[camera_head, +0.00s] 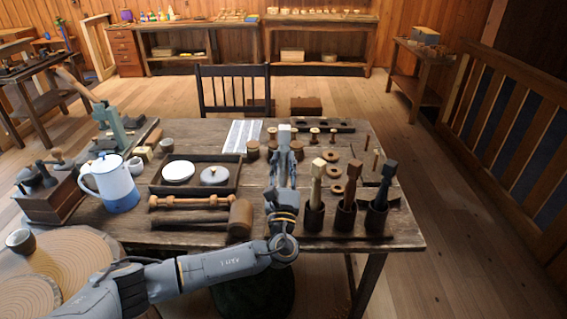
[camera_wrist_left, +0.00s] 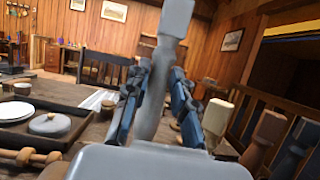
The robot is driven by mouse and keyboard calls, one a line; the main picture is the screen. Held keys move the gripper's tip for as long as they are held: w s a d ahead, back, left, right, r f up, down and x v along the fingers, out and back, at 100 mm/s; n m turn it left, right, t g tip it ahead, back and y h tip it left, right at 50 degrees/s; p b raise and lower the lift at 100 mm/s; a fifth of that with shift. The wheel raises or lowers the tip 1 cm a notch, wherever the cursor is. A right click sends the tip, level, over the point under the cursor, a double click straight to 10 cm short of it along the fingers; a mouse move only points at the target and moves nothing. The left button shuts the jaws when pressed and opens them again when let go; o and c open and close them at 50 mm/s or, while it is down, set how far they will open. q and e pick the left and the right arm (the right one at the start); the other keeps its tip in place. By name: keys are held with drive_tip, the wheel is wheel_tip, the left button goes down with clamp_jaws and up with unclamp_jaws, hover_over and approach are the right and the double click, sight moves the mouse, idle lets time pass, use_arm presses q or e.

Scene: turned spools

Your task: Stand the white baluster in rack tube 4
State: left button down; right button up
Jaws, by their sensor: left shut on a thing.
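The white baluster (camera_head: 284,134) stands upright in my left gripper (camera_head: 284,153), its pale square end above the fingers. In the left wrist view the baluster (camera_wrist_left: 173,22) rises between the two fingers of the left gripper (camera_wrist_left: 155,88), tilted slightly in the picture. The rack's dark tubes stand at the table's front right. Three of them hold a cream baluster (camera_head: 317,182), a brown baluster (camera_head: 352,182) and a dark blue baluster (camera_head: 382,188). My gripper and wrist are just left of these and hide that part of the rack. Tube numbers are not readable.
A mallet (camera_head: 240,217) and a turned wooden spindle (camera_head: 190,203) lie left of my wrist. A tray (camera_head: 238,185) with a plate and a lid, and a white-blue jug (camera_head: 108,182), stand farther left. Wooden rings (camera_head: 331,155) and small spools lie behind the rack.

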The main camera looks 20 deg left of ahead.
sight(284, 181)
use_arm(q)
drive_tip(key=shift+f+b, duration=0.3)
drive_tip(key=shift+f, duration=0.25)
drive_tip(key=shift+d+f+b, duration=0.1)
drive_tip(key=shift+f+b, duration=1.05)
drive_tip(key=shift+f, duration=0.15)
drive_tip(key=shift+f, duration=0.1)
drive_tip(key=shift+f+b, duration=1.25)
drive_tip(key=shift+f, duration=0.15)
drive_tip(key=c, duration=1)
unclamp_jaws()
drive_tip(key=shift+c, duration=0.2)
